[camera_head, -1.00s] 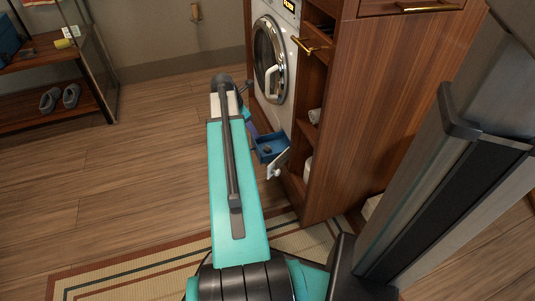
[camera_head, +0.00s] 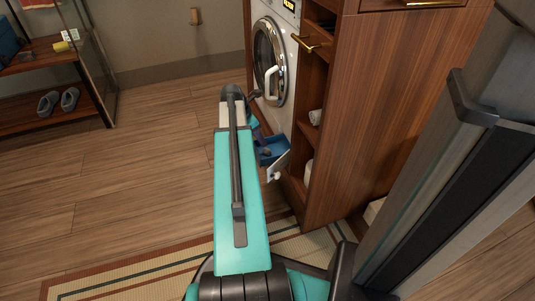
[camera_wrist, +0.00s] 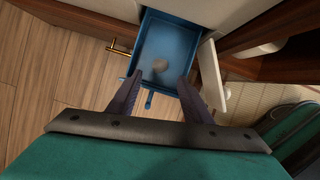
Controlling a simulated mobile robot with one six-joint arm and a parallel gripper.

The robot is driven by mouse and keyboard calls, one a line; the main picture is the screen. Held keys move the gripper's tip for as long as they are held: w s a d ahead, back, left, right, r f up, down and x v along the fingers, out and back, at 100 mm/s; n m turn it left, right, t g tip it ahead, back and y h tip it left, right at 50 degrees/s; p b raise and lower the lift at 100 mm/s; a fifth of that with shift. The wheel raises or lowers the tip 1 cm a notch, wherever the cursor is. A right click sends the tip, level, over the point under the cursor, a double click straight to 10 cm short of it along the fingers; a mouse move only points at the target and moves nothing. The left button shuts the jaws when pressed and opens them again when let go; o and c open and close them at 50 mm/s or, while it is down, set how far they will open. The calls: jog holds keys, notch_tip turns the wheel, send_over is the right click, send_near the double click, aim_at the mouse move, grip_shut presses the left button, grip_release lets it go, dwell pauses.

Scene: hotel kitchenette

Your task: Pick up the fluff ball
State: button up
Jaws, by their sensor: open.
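The fluff ball (camera_wrist: 159,65) is a small greyish round lump lying on the floor of an open blue drawer (camera_wrist: 172,20) in the wrist view. In the head view the blue drawer (camera_head: 273,149) juts out low below the washing machine, and the ball in it is hard to make out. My gripper (camera_wrist: 159,78) is open and empty, pointing at the drawer. Its two dark fingers reach toward the drawer from the near side, one on each side of the ball in the picture. I cannot tell how far above the ball the fingertips are.
A small white hinged flap (camera_head: 278,166) stands open beside the drawer; it also shows in the wrist view (camera_wrist: 212,80). The washing machine (camera_head: 272,60) and the wooden cabinet (camera_head: 375,110) stand close on the right. The wooden floor on the left is clear up to a shoe rack (camera_head: 55,110).

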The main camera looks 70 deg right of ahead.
aim_at(267, 149)
jog(key=shift+b+x, duration=0.5)
jog(key=shift+x, duration=1)
jog(key=shift+b+x, duration=1.4)
jog(key=shift+x, duration=1.4)
jog(key=shift+r, duration=0.1)
jog(key=c, duration=1.1)
